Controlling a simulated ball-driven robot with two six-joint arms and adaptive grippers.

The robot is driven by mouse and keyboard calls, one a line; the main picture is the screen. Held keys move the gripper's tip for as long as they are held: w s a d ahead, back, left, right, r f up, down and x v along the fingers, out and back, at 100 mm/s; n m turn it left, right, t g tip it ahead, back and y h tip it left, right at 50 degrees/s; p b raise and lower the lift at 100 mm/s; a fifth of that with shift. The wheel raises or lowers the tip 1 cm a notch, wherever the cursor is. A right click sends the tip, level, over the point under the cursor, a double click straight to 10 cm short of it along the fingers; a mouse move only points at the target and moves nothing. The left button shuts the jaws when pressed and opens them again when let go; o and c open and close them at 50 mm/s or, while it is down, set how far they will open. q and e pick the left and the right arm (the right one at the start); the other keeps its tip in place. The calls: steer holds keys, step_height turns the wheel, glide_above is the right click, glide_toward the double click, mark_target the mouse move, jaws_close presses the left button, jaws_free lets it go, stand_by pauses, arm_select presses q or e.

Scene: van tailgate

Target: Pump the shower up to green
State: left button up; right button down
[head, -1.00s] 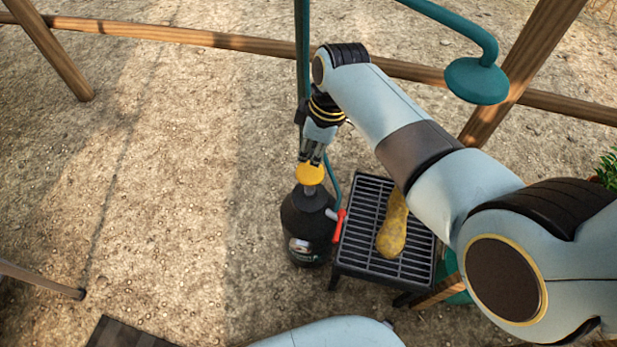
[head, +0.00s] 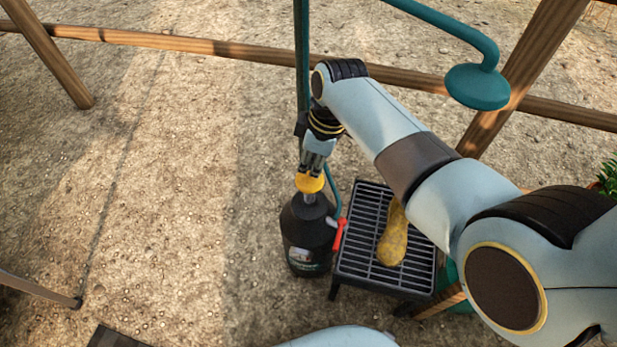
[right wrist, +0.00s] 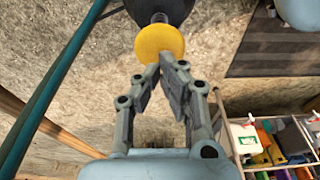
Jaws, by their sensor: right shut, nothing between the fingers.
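The black pump tank (head: 305,236) stands upright on the ground, left of the slatted rack. Its yellow round knob (head: 309,184) sits on top, with a short length of shaft (head: 310,198) showing below it. A red lever (head: 338,233) is at the tank's right side. My right gripper (head: 312,172) is shut and empty, its fingertips at the top of the yellow knob. In the right wrist view the fingertips (right wrist: 160,68) meet at the edge of the knob (right wrist: 159,43). The gauge face is too small to read. My left gripper is out of view.
A black slatted rack (head: 362,232) with a yellow sponge-like item (head: 393,235) stands right of the tank. A green shower pipe and head (head: 477,86) hang above. Wooden posts (head: 520,70) frame the area. Open ground lies left.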

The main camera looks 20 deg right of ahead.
mark_target(311, 183)
stand_by(0.4)
steer(key=shift+f+b, duration=2.05)
steer(key=shift+f, duration=1.5)
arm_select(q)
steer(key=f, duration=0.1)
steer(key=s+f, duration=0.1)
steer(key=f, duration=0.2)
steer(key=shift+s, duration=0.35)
arm_select(e)
steer(key=shift+r, duration=0.1)
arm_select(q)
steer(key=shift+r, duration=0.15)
arm_select(e)
steer(key=shift+r, duration=0.1)
step_height(311, 183, up, 5)
steer(key=p, duration=0.5)
steer(key=shift+r+p, duration=0.2)
steer(key=shift+p, duration=0.1)
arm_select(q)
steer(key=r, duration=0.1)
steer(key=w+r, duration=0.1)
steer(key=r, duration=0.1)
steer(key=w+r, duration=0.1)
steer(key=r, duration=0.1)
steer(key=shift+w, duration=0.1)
arm_select(e)
steer(key=shift+f, duration=0.15)
